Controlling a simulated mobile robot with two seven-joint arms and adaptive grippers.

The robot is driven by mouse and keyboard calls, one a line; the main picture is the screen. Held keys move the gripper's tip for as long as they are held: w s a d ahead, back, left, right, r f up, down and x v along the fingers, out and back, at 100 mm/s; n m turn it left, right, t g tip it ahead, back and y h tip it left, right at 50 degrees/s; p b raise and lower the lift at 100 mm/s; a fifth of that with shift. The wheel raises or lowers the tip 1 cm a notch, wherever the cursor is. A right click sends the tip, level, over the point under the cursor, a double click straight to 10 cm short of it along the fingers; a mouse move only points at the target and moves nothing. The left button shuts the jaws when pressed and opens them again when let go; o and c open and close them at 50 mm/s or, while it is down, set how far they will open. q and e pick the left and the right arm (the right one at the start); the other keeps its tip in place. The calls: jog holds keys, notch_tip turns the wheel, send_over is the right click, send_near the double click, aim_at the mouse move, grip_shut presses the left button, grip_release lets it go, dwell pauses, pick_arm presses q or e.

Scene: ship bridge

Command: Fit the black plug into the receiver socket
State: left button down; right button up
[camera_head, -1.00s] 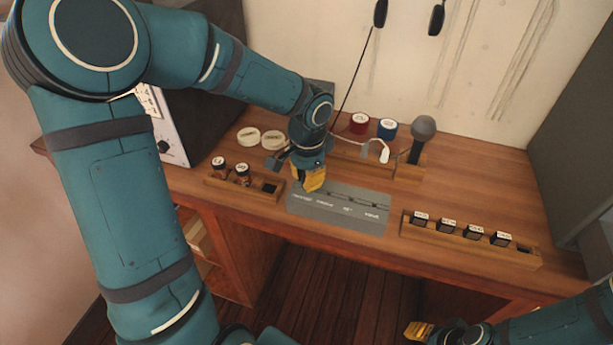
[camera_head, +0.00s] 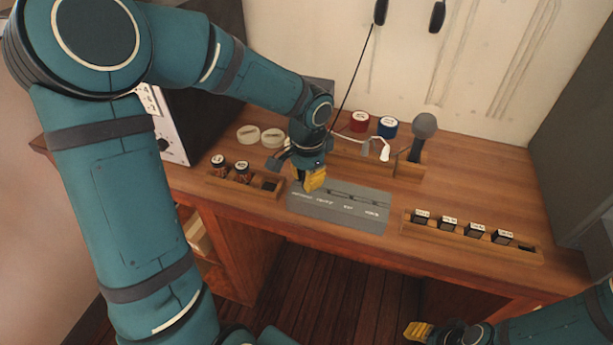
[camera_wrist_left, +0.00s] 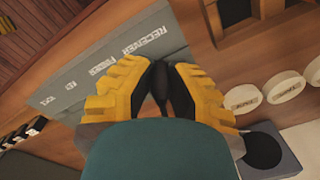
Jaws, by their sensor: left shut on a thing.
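A thin black cable (camera_head: 352,88) runs from the wall down to my left gripper (camera_head: 313,184). In the left wrist view my left gripper (camera_wrist_left: 172,82) is shut on a small dark piece, the black plug (camera_wrist_left: 180,94), mostly hidden between the yellow fingers. The gripper is over the left end of a grey panel (camera_head: 340,220) on the desk, whose labels include RECEIVER and FINDER in the left wrist view (camera_wrist_left: 108,62). The receiver socket itself is not visible. I cannot tell whether the plug touches the panel. My right gripper (camera_head: 418,331) is low at the bottom edge, its fingers unclear.
A rack (camera_head: 230,186) with two small jars stands left of the panel. A rack of several black blocks (camera_head: 470,238) stands right. Behind are pale discs (camera_head: 260,135), red (camera_head: 360,121) and blue (camera_head: 387,127) spools and a microphone (camera_head: 422,132). A dark cabinet (camera_head: 215,105) stands left.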

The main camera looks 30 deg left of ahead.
pick_arm(q)
jog(key=shift+f+b, duration=0.3)
jog(key=shift+f, duration=0.1)
dwell(1.4)
jog(key=c, duration=1)
grip_release()
jog(key=shift+o, duration=0.2)
jog(key=r, duration=1.2)
jog(key=shift+s+d, duration=0.1)
jog(key=shift+d, duration=0.1)
